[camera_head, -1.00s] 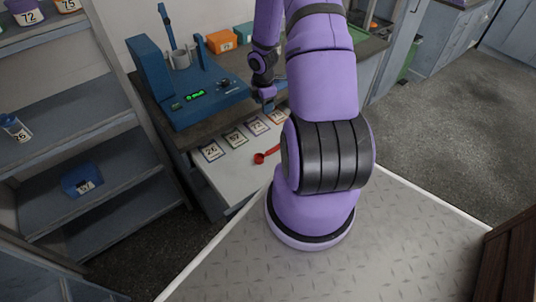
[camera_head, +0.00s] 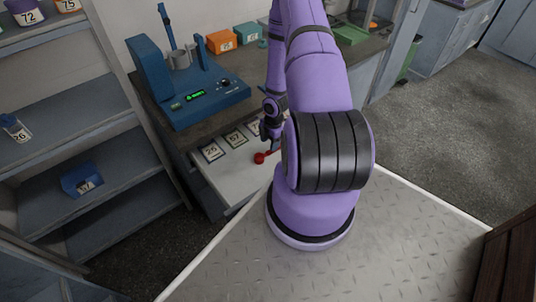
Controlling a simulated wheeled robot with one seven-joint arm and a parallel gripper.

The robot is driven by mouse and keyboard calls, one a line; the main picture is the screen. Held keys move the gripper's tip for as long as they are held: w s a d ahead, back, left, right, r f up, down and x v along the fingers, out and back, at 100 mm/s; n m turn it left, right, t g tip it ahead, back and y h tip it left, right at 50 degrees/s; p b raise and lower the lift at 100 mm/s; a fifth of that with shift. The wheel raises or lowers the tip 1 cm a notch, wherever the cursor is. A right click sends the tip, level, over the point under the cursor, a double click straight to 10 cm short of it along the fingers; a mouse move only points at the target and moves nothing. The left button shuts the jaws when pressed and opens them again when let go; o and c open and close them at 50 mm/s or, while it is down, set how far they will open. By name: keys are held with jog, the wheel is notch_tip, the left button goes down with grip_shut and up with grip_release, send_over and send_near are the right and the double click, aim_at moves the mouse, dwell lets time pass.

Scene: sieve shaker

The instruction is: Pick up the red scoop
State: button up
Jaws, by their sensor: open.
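The red scoop lies on the pale lower surface in front of the blue machine; its round red end (camera_head: 260,158) shows, and most of its handle is hidden behind my gripper and arm. My gripper (camera_head: 268,139) is just above and beside the scoop, pointing down. The gripper is open, but its fingertips are small and partly hidden. I cannot tell whether they touch the scoop.
Numbered cards (camera_head: 236,139) lie in a row on the pale surface (camera_head: 232,182). The blue shaker machine (camera_head: 205,105) with a green display stands behind on the dark counter. Orange (camera_head: 221,41) and teal boxes stand at the back. Shelves (camera_head: 75,130) fill the left.

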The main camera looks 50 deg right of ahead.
jog(key=shift+s+a+f, duration=0.1)
jog(key=shift+a+f, duration=0.1)
jog(key=shift+f, duration=1.15)
jog(key=shift+a+f, duration=0.15)
jog(key=shift+f, duration=1.15)
grip_shut()
jog(key=shift+r, duration=5)
